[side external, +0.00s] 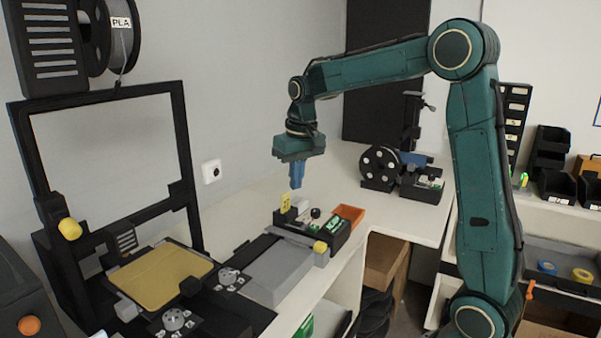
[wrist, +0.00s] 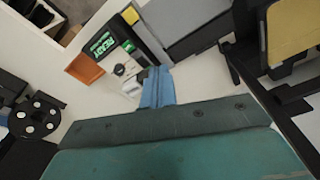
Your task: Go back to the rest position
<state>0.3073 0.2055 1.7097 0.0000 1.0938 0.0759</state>
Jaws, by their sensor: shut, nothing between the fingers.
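My gripper (side external: 297,178) has blue fingers pointing down and hangs above the white bench, over the back of a small black device with an orange tray. The fingers are together with nothing between them. In the wrist view the blue fingers (wrist: 158,85) show at the middle, in front of the device's small parts. My arm rises from the lower right and reaches left over the bench in the side view.
The black device (side external: 318,228) carries a yellow tag (side external: 285,202) and an orange tray (side external: 349,213). A printer with a yellow plate (side external: 160,275) stands left. A grey block (side external: 268,272) lies between them. A black spool (side external: 380,166) stands behind. The bench (side external: 410,216) has bare room at right.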

